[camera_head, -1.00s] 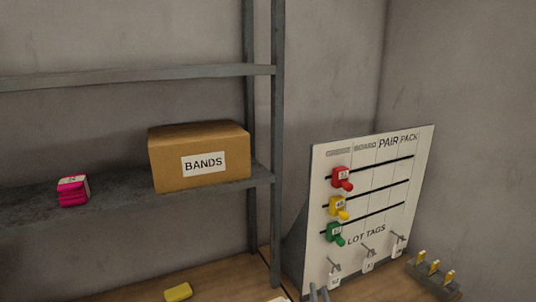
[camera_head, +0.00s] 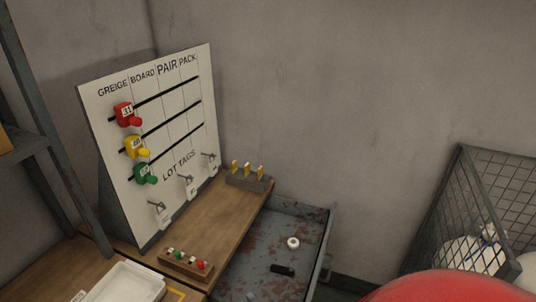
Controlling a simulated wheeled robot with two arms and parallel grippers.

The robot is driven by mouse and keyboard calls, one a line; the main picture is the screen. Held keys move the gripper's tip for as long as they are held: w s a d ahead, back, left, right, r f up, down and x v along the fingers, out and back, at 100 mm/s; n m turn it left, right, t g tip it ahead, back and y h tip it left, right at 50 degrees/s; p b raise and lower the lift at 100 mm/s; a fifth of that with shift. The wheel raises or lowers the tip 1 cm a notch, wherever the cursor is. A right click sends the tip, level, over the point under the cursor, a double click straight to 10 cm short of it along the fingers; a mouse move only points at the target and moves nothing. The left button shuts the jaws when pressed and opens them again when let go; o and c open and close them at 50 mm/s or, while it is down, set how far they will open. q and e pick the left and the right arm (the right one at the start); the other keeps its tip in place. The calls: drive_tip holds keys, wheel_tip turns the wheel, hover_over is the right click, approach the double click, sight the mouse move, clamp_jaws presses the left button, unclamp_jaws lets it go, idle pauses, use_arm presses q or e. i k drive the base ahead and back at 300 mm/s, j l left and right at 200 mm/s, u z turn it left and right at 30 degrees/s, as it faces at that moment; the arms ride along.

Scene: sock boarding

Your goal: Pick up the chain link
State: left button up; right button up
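No object is clearly recognisable as a chain link. A small white ring (camera_head: 292,243) lies on a rusty grey metal surface (camera_head: 262,262) right of the wooden bench. Neither of my grippers is in view.
A board (camera_head: 150,95) with red, yellow and green sliders and hanging lot tags stands on the wooden bench (camera_head: 215,222). A white tray (camera_head: 128,287) and a button block (camera_head: 187,264) are in front. A wire cage (camera_head: 465,200) and large red rounded shape (camera_head: 450,287) are at right.

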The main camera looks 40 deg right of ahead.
sight(275, 268)
drive_tip(key=z, duration=1.25)
